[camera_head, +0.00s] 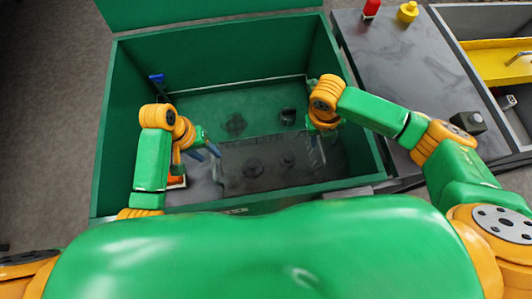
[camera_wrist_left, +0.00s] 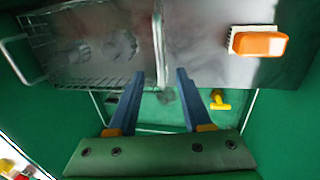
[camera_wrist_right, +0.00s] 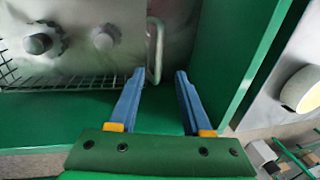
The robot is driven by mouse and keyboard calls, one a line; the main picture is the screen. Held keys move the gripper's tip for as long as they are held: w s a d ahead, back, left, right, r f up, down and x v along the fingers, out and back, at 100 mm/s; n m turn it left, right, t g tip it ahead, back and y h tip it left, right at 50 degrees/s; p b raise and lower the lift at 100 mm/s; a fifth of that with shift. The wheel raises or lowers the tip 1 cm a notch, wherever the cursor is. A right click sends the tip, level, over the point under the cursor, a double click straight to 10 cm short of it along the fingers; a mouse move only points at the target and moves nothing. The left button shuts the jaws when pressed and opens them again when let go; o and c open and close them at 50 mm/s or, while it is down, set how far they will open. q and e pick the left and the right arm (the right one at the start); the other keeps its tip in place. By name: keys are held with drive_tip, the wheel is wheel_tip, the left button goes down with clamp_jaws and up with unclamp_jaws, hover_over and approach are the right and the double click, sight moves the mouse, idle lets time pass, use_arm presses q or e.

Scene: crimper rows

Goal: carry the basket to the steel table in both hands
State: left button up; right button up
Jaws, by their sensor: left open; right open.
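The wire basket (camera_head: 268,181) sits inside a green open-topped bin, with dark round parts in it. In the left wrist view the basket mesh (camera_wrist_left: 68,76) is at upper left, with one loop handle (camera_wrist_left: 159,45) in line with the gap between my fingers. My left gripper (camera_head: 213,150) is open and empty at the basket's left end. My right gripper (camera_head: 316,150) is open at its right end; in the right wrist view a loop handle (camera_wrist_right: 157,45) stands just beyond the fingertips (camera_wrist_right: 160,74). Contact cannot be told. The grey steel table (camera_head: 395,55) is right of the bin.
The bin's green walls (camera_head: 112,140) surround both grippers closely. An orange-and-white block (camera_wrist_left: 258,42) lies left of the basket in the head view, and a yellow piece (camera_wrist_left: 219,100) is by the wall. Red (camera_head: 371,8) and yellow (camera_head: 407,12) objects stand on the table, its middle clear.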

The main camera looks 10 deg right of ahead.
sight(214, 161)
use_arm(q)
drive_tip(key=shift+s+f, duration=0.1)
drive_tip(key=shift+f, duration=0.5)
use_arm(e)
drive_tip(key=shift+s+f, duration=0.1)
drive_tip(key=shift+f, duration=0.45)
use_arm(q)
drive_tip(key=shift+s+r, duration=0.15)
drive_tip(key=shift+r, duration=0.1)
use_arm(e)
drive_tip(key=shift+s+r, duration=0.1)
drive_tip(key=shift+r, duration=0.1)
use_arm(q)
drive_tip(key=shift+f, duration=0.1)
drive_tip(key=f, duration=0.3)
drive_tip(key=d+f, duration=0.1)
drive_tip(key=f, duration=0.3)
drive_tip(key=shift+d, duration=0.2)
use_arm(e)
drive_tip(key=f, duration=0.3)
drive_tip(key=d+f, duration=0.1)
drive_tip(key=f, duration=0.3)
drive_tip(key=shift+d, duration=0.2)
use_arm(q)
drive_tip(key=shift+r, duration=0.1)
clamp_jaws()
use_arm(e)
clamp_jaws()
